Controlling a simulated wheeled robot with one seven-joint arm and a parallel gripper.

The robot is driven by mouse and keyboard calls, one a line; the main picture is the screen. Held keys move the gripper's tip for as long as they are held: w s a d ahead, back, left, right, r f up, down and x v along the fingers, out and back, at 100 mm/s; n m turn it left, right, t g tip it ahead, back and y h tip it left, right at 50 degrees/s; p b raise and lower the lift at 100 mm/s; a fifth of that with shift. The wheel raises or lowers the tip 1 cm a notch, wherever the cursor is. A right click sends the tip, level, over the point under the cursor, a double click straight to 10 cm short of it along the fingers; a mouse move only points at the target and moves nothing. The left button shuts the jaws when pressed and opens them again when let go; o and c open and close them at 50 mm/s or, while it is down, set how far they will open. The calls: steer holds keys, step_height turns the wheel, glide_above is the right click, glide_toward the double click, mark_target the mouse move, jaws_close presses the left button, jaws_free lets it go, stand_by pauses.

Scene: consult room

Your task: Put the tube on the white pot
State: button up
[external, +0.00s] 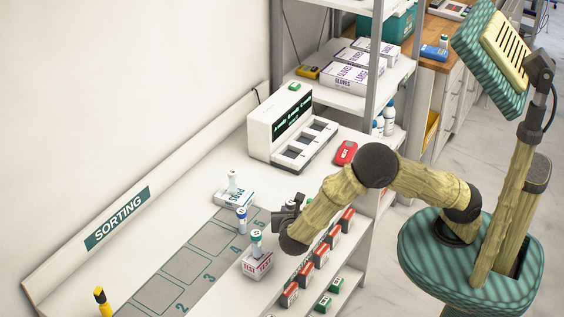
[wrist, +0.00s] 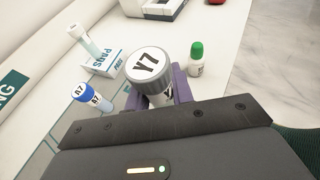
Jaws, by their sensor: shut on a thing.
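My gripper (external: 285,214) is over the right side of the white counter. In the wrist view its purple fingers (wrist: 166,94) are shut on a tube with a grey cap (wrist: 149,64), marked Y7 on top. The cap hides most of the tube's body, and I cannot tell whether its base touches the counter. A small white pot with a green lid (wrist: 196,63) stands upright beyond the fingers, to the right of the held tube and apart from it. In the external view my gripper and arm largely hide both.
A blue-capped tube (external: 241,220) stands on the counter. A pale-capped tube (external: 232,181) stands at the PADS box (external: 228,199), and a green-capped one (external: 256,242) at a red-and-white box (external: 257,266). A white device (external: 262,124) and red item (external: 345,153) lie farther back.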

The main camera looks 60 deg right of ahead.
steer(key=shift+f, duration=0.9)
steer(key=shift+f, duration=0.15)
steer(key=o, duration=1)
steer(key=shift+c, duration=0.2)
steer(key=shift+r, duration=0.25)
steer(key=b+v, duration=0.1)
steer(key=v, duration=1.1)
steer(key=shift+f, duration=0.1)
